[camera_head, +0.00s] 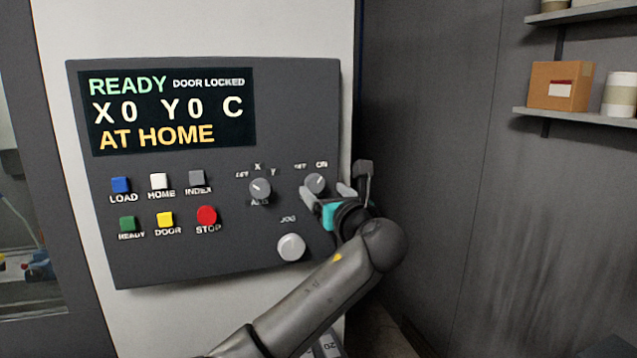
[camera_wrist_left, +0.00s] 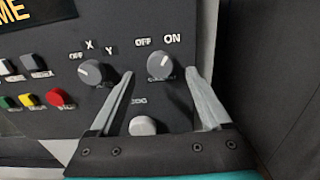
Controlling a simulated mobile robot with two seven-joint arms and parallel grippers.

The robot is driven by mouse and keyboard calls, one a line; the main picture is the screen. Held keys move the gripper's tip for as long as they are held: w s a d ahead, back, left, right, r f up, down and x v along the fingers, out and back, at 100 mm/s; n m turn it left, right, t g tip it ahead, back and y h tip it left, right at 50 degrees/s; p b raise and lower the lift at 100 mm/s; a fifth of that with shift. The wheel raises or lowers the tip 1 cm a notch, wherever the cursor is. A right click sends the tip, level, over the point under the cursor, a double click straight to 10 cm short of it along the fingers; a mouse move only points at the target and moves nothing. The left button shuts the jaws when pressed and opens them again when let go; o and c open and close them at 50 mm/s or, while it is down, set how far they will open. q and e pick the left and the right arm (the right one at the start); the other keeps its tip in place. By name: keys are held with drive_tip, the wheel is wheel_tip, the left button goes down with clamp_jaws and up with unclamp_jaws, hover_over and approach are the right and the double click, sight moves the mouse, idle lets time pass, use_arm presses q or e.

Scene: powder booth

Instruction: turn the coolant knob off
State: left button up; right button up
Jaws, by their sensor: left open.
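My left gripper (camera_head: 326,193) is open in front of the panel's right side. In the wrist view its two fingers lie either side of the knob, with gaps showing; whether the tips reach its depth I cannot tell. My right gripper is not in view.
The axis knob (camera_head: 260,188) is close on the left, and the jog knob (camera_head: 291,247) is below. The red STOP button (camera_head: 207,215) and several coloured buttons are further left. Shelves with a cardboard box (camera_head: 560,85) are at the upper right.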

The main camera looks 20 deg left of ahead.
sight(316, 184)
use_arm(q)
drive_tip(key=shift+x, duration=2.3)
clamp_jaws()
